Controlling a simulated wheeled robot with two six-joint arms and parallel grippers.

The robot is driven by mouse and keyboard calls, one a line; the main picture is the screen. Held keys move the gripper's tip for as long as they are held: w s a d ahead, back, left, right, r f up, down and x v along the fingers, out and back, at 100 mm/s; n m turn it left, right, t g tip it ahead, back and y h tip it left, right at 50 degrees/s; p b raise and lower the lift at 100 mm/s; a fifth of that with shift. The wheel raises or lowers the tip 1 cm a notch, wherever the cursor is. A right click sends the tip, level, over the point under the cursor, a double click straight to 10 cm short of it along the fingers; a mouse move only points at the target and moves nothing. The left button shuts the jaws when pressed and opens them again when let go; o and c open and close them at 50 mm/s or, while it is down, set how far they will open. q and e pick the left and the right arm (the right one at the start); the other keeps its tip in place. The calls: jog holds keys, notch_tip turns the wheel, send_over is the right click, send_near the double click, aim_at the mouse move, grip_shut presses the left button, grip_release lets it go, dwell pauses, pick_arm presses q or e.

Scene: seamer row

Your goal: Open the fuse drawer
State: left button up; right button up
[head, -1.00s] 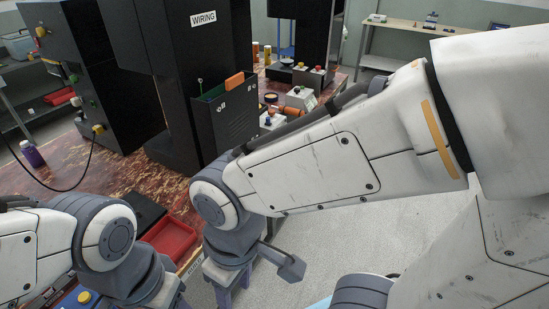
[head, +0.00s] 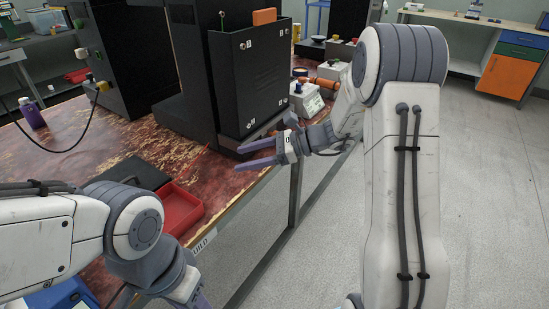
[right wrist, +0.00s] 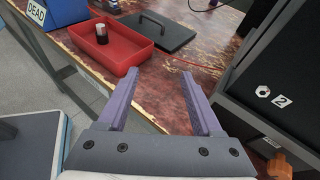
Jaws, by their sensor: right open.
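No drawer marked as the fuse drawer can be made out in these frames. A black machine cabinet (head: 255,85) stands on the worn red bench; its side facing me has vent slots, small fasteners and number tags. Its panel also shows at the right of the right wrist view (right wrist: 285,65), with a hex fastener and a "2" tag. My right gripper (head: 240,158) is open and empty, in front of the cabinet's lower edge near the bench edge. Its two purple fingers are spread in the right wrist view (right wrist: 158,78). My left gripper (head: 198,300) is mostly cut off at the bottom edge.
A red tray (right wrist: 118,58) holding a small dark can lies near the bench edge, beside a black handled plate (right wrist: 155,32). A blue box (right wrist: 65,12) is labelled DEAD. Grey boxes (head: 308,100) stand right of the cabinet. The floor (head: 480,180) at right is clear.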

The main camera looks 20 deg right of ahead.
jog(key=w+d+f+m+t+h+b, duration=0.1)
jog(key=w+d+f+m+t, duration=0.15)
jog(key=d, duration=0.45)
jog(key=w+d+f+m+t+h+b, duration=0.1)
jog(key=w+d+f+m+t+b, duration=0.1)
jog(key=w+d+m+t, duration=0.3)
jog(key=w+d+f+m+t+b, duration=0.1)
jog(key=d+f+m+t, duration=0.15)
jog(key=d, duration=0.55)
jog(key=x, duration=0.5)
jog(key=b+x, duration=0.1)
jog(key=x, duration=0.4)
jog(key=shift+s+a+f, duration=0.15)
jog(key=shift+f, duration=0.1)
pick_arm(q)
notch_tip(320, 180, down, 8)
jog(key=shift+r, duration=0.15)
jog(key=shift+d, duration=0.1)
pick_arm(e)
grip_shut()
